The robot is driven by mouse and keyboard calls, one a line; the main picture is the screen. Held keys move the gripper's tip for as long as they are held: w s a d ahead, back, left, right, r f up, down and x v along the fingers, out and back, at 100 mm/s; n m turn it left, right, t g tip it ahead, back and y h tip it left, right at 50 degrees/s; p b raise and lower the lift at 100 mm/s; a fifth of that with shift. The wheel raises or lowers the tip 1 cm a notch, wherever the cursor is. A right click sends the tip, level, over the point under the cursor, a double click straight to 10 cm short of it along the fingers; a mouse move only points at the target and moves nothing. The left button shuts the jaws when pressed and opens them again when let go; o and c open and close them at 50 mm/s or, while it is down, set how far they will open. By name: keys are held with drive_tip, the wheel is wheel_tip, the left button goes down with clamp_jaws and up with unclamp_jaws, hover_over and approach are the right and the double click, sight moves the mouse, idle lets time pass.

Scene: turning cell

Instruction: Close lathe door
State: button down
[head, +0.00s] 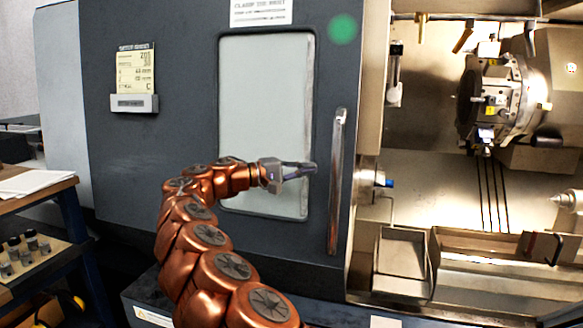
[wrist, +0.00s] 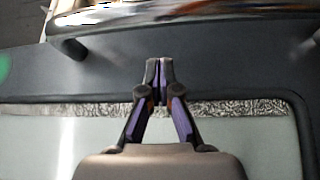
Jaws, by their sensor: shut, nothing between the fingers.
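The lathe door (head: 180,190) is a dark grey sliding panel with a pale window (head: 265,110). It stands open, leaving the machine's interior exposed on the right. A vertical metal bar handle (head: 337,185) is mounted near the door's right edge. In the wrist view the handle (wrist: 150,14) runs across the top, with a mount at each side. My gripper (head: 314,168) is in front of the window, just left of the handle, pointing right. Its fingers are shut and empty, and the fingertips (wrist: 160,68) appear apart from the handle in the wrist view.
The open interior holds a tool turret (head: 497,100), a metal chute (head: 402,262) and a tailstock tip (head: 568,200). A workbench (head: 40,190) with papers and small parts stands at the left. A document holder (head: 134,103) is fixed on the door's left part.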

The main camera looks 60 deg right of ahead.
drive_tip(key=shift+s+a+p, duration=0.1)
drive_tip(key=shift+s+p, duration=0.3)
drive_tip(key=shift+s, duration=1.3)
